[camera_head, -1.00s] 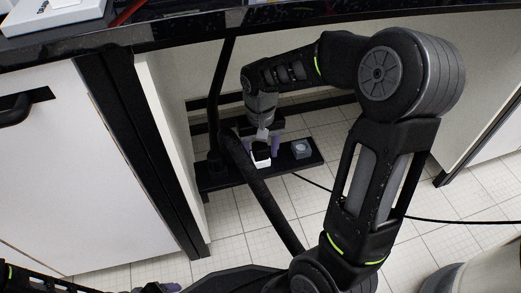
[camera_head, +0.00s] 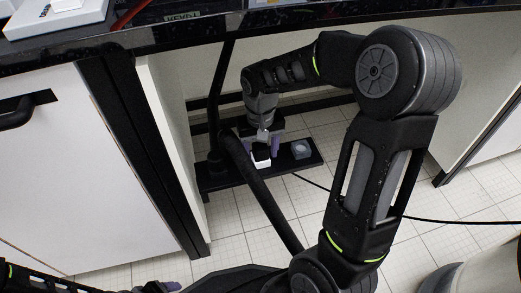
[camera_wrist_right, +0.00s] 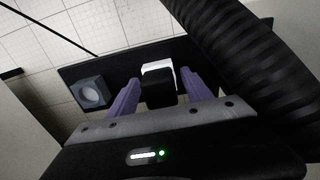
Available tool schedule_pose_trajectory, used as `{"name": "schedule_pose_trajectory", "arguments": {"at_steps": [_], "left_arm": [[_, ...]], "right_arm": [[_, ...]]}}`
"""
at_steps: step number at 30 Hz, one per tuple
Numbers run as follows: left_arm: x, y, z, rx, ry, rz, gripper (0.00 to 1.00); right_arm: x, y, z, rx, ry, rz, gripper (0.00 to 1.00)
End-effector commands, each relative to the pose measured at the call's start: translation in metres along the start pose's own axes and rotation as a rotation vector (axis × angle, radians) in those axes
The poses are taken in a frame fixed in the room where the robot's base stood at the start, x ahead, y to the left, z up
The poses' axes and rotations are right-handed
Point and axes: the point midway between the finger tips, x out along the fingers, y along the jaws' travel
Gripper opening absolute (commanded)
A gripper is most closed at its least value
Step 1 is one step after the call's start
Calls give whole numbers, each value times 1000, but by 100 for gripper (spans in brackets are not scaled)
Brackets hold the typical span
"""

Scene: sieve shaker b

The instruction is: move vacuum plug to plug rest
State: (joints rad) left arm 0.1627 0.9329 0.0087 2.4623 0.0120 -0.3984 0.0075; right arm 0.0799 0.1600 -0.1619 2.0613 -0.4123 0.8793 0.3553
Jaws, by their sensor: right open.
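A black plug (camera_wrist_right: 160,92) sits at a white block (camera_wrist_right: 157,68) on a low black shelf (camera_head: 228,176) under the bench. The white block also shows in the head view (camera_head: 261,163). My right gripper (camera_wrist_right: 160,77) is open, with its purple fingers on either side of the black plug and gaps visible. In the head view, the right gripper (camera_head: 264,148) points down at the plug. A grey square block with a round recess (camera_wrist_right: 91,93), apparently the plug rest, stands on the same shelf, also in the head view (camera_head: 301,149).
A thick black ribbed hose (camera_wrist_right: 245,55) runs close beside the right gripper, also in the head view (camera_head: 262,195). A thin black cable (camera_head: 440,220) crosses the tiled floor. The black bench top (camera_head: 215,32) overhangs the shelf. A white cabinet (camera_head: 70,180) stands left.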

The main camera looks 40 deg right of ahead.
Motion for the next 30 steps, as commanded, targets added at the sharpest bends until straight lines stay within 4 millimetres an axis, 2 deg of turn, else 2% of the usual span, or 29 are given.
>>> {"name": "schedule_pose_trajectory", "arguments": {"at_steps": [4, 25, 30], "left_arm": [[0, 0, 0, 0, 0, 0, 73], [0, 0, 0, 0, 0, 0, 73], [0, 0, 0, 0, 0, 0, 73]], "right_arm": [[0, 0, 0, 0, -1, 0, 58], [0, 0, 0, 0, 0, 0, 1], [0, 0, 0, 0, 0, 0, 0]]}}
